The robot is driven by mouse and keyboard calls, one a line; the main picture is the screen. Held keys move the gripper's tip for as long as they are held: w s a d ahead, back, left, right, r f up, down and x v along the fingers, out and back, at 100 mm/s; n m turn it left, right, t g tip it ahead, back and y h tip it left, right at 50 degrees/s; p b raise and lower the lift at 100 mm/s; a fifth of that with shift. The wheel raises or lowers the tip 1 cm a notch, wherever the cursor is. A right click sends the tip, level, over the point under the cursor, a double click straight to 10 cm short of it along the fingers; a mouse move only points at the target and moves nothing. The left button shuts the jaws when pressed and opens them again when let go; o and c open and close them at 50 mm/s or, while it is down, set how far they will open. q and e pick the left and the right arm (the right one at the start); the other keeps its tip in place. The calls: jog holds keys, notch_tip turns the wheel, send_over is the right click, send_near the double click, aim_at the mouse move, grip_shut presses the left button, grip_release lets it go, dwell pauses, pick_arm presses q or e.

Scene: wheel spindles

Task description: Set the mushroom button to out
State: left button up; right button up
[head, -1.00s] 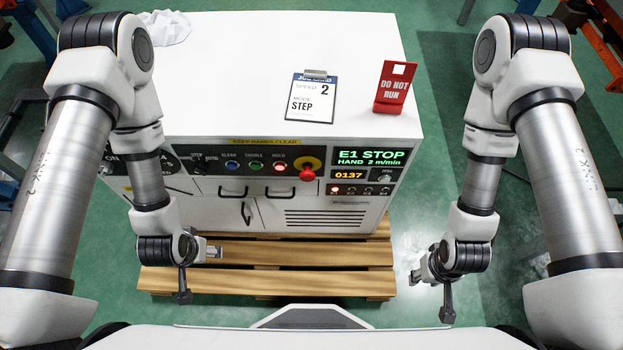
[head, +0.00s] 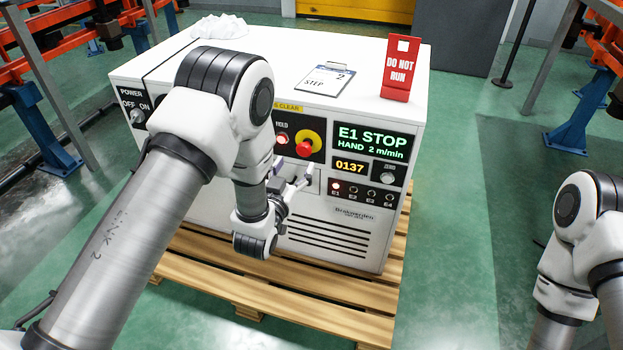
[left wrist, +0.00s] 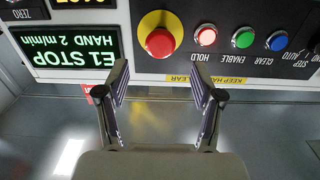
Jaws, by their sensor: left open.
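The red mushroom button (head: 304,147) sits on a yellow disc on the white machine's front panel, left of the green-lettered display. It also shows in the left wrist view (left wrist: 160,42), which sees the panel upside down. My left gripper (head: 292,176) is in front of the panel, just below the button in the head view. In the left wrist view its two fingers (left wrist: 160,82) are spread with nothing between them; the button lies beyond the tips, roughly centred between them, and nothing touches it. My right gripper is out of the picture; only part of that arm shows at the lower right.
The display (head: 372,143) reads E1 STOP, HAND 2 m/min. A lit red HOLD button (left wrist: 206,36), green (left wrist: 243,37) and blue (left wrist: 278,40) buttons sit beside the mushroom button.

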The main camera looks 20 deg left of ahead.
aim_at(303, 151)
pick_arm(q)
jog(key=w+b, duration=0.1)
jog(key=w, duration=0.7)
jog(key=shift+d, duration=0.15)
jog(key=shift+s, duration=0.1)
grip_shut()
